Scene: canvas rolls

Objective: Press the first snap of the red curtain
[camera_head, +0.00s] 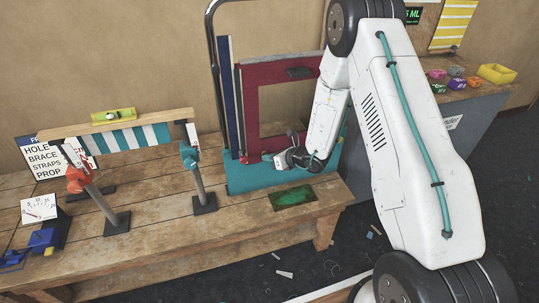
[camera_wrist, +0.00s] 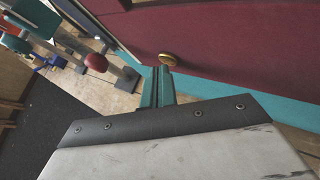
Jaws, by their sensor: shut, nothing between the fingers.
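The red curtain (camera_head: 250,85) hangs upright at the back of the bench, with a window-like opening in it. In the wrist view the red curtain (camera_wrist: 240,50) fills the upper right. A round brass snap (camera_wrist: 168,58) shows near its lower edge. My gripper (camera_wrist: 162,72) is shut and empty, its green fingertips just below the snap in the picture; I cannot tell whether they touch it. In the head view my gripper (camera_head: 281,160) is low in front of the curtain, and the snap there is hidden or too small to make out.
A teal strip (camera_head: 240,184) lies under the curtain, with a green patch (camera_head: 291,197) on the bench in front. Clamp stands (camera_head: 203,200) hold a striped awning (camera_head: 130,138) at left. A red knob (camera_wrist: 96,62) shows left of my fingers.

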